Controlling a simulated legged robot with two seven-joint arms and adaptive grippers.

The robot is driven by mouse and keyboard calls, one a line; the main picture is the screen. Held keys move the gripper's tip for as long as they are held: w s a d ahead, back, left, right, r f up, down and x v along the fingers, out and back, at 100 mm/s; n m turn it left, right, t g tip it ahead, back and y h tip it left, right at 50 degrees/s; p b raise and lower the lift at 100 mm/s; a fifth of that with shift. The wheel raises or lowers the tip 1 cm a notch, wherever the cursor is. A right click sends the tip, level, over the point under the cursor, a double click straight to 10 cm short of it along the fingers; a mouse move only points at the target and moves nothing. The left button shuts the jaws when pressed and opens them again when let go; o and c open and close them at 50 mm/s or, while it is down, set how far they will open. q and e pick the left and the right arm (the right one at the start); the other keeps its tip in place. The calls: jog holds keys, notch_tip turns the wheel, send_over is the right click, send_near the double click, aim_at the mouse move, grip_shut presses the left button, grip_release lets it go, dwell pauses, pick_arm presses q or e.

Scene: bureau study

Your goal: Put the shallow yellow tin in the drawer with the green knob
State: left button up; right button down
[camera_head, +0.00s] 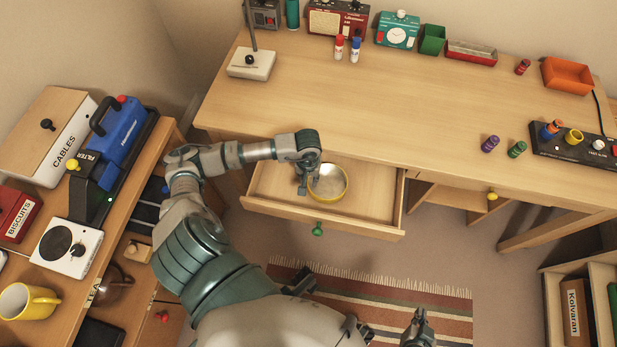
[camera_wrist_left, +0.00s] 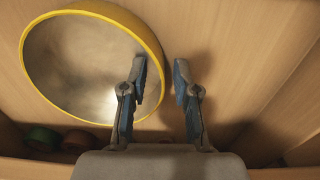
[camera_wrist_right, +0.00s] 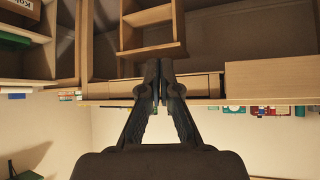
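The shallow yellow tin (camera_head: 328,183) is round with a yellow rim and grey inside. It lies inside the pulled-out drawer (camera_head: 270,208) whose front carries the green knob (camera_head: 317,229). My left gripper (camera_head: 303,186) is down in the drawer at the tin's left side. In the left wrist view the fingers (camera_wrist_left: 162,80) are apart: one overlaps the inside of the tin (camera_wrist_left: 85,65), the other is outside its rim. Neither finger visibly clamps the rim. My right gripper (camera_head: 418,330) is empty above the rug; its fingertips are together in the right wrist view (camera_wrist_right: 161,80).
The desk top (camera_head: 400,100) is clear in its middle. A yellow knob (camera_head: 492,196) is on another drawer at right. The left cabinet holds a blue machine (camera_head: 120,135), a CABLES box (camera_head: 45,140) and a yellow mug (camera_head: 28,301). A striped rug (camera_head: 440,310) covers the floor.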

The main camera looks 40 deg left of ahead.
pick_arm(q)
jog(key=shift+d+r, duration=0.15)
jog(key=shift+d, duration=0.05)
pick_arm(e)
jog(key=shift+d, duration=0.2)
